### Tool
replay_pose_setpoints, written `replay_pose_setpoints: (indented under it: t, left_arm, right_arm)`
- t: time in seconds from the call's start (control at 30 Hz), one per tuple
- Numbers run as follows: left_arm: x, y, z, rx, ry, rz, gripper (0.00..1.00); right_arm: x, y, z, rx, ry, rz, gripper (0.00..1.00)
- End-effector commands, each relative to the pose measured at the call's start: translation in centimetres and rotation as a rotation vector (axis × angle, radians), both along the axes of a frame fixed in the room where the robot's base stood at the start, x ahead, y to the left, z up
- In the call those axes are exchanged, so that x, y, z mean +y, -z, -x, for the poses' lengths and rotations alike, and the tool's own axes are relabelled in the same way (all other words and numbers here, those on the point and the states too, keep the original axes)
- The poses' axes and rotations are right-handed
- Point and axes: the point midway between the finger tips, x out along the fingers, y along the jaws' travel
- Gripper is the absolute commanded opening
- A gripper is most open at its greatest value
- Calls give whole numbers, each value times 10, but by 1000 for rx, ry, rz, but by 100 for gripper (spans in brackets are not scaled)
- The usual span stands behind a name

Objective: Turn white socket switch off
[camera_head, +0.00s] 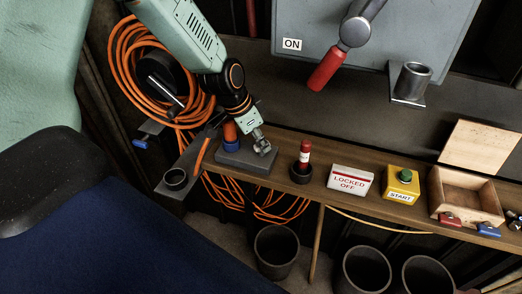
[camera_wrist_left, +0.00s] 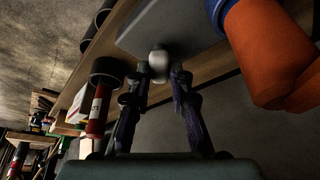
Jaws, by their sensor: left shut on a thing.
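The white socket switch (camera_wrist_left: 158,60) is a small rounded white knob on the grey socket block (camera_wrist_left: 135,35) in the left wrist view. In the head view the grey block (camera_head: 243,161) sits on the wooden shelf, and my gripper mostly hides the knob. An orange plug with a blue collar (camera_head: 231,146) stands in the block, left of my gripper; it looms large at the right of the left wrist view (camera_wrist_left: 270,50). My left gripper (camera_head: 263,150) is at the knob, its fingertips (camera_wrist_left: 159,76) closed in on both sides of it. My right gripper is out of view.
A red-topped cylinder in a dark cup (camera_head: 303,163), a "LOCKED OFF" sign (camera_head: 350,181) and a yellow START button box (camera_head: 401,184) stand rightward along the shelf. An open wooden box (camera_head: 437,205) is beyond. Coiled orange cable (camera_head: 125,65) hangs behind my arm. A red-handled lever (camera_head: 327,70) is above, by "ON".

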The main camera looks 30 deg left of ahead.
Motion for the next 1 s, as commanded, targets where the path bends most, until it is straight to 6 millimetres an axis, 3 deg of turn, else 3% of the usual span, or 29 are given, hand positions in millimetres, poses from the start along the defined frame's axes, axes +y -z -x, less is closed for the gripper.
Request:
replay_pose_setpoints:
  t: [0.03, 0.1, 0.4, 0.7, 1.0]
  left_arm:
    - [1, 6, -1, -6, 27, 0, 0]
    - [1, 6, -2, -5, 68, -1, 0]
    - [2, 5, -2, -3, 241, -3, 0]
    - [3, 3, -2, -1, 449, -2, 0]
    - [4, 1, -3, 0, 670, -3, 0]
  right_arm:
    - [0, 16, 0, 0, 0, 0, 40]
    - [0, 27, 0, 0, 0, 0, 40]
    - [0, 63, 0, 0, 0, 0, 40]
    - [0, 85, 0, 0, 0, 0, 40]
    - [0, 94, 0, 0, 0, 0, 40]
